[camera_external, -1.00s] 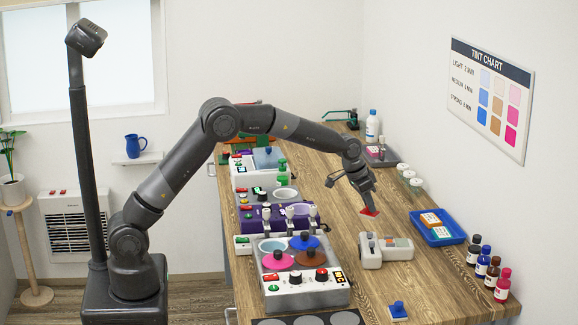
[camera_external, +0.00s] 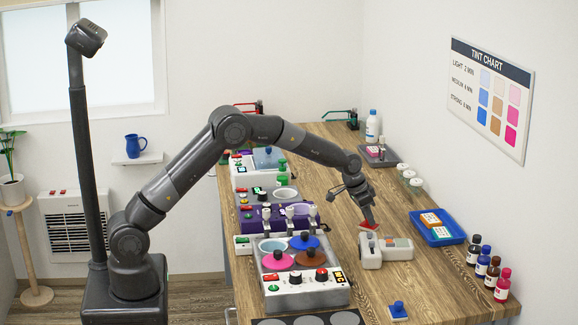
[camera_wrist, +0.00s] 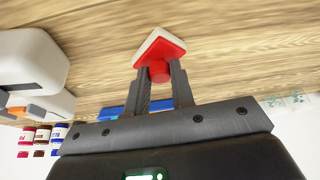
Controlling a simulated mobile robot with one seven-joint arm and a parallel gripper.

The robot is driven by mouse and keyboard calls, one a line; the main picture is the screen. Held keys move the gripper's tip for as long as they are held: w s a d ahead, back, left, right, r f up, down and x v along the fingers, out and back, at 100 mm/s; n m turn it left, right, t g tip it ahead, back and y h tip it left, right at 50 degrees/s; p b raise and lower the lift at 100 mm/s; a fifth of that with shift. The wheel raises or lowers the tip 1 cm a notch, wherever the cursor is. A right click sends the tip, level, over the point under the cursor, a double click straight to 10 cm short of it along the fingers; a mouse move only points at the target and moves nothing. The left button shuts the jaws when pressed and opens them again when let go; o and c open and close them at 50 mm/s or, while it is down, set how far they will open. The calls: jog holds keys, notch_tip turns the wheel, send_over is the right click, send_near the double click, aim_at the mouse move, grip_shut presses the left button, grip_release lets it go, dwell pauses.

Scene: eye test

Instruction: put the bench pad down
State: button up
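The bench pad looks to be the red and white piece (camera_wrist: 160,46) with a round red knob, at the tip of my gripper (camera_wrist: 159,74) in the wrist view. The two fingers are closed on either side of the knob. In the outside view the pad's red top (camera_external: 369,226) shows small under my gripper (camera_external: 369,219), low over the wooden bench (camera_external: 430,276), just behind a white device with two blocks (camera_external: 385,251). The pad looks slightly tilted in the wrist view. Whether it touches the bench I cannot tell.
A blue tray (camera_external: 447,240) with two packs stands to the right. Several bottles (camera_external: 487,268) line the wall side. A blue knobbed piece (camera_external: 397,309) lies at the front. Machines with coloured lids (camera_external: 305,258) stand left. Bare wood lies between pad and tray.

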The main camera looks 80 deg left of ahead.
jog(key=o, duration=0.4)
jog(key=shift+r, duration=0.1)
jog(key=s+d+r, duration=0.3)
jog(key=s+r, duration=0.4)
jog(key=r, duration=0.3)
jog(key=s+d+r, duration=0.2)
jog(key=s+r, duration=0.5)
jog(key=r, duration=0.2)
jog(key=s+d+r, duration=0.2)
jog(key=s+d, duration=0.1)
jog(key=s, duration=0.3)
jog(key=s+d+r, duration=0.2)
jog(key=s+r, duration=0.1)
jog(key=s, duration=0.4)
jog(key=shift+m+t, duration=0.6)
jog(key=s+d+f, duration=0.1)
jog(key=s, duration=0.6)
jog(key=s+d+f, duration=0.2)
jog(key=s, duration=0.6)
jog(key=s+d+f, duration=0.2)
jog(key=s, duration=0.6)
jog(key=shift+s+d+f, duration=0.15)
jog(key=shift+d, duration=0.05)
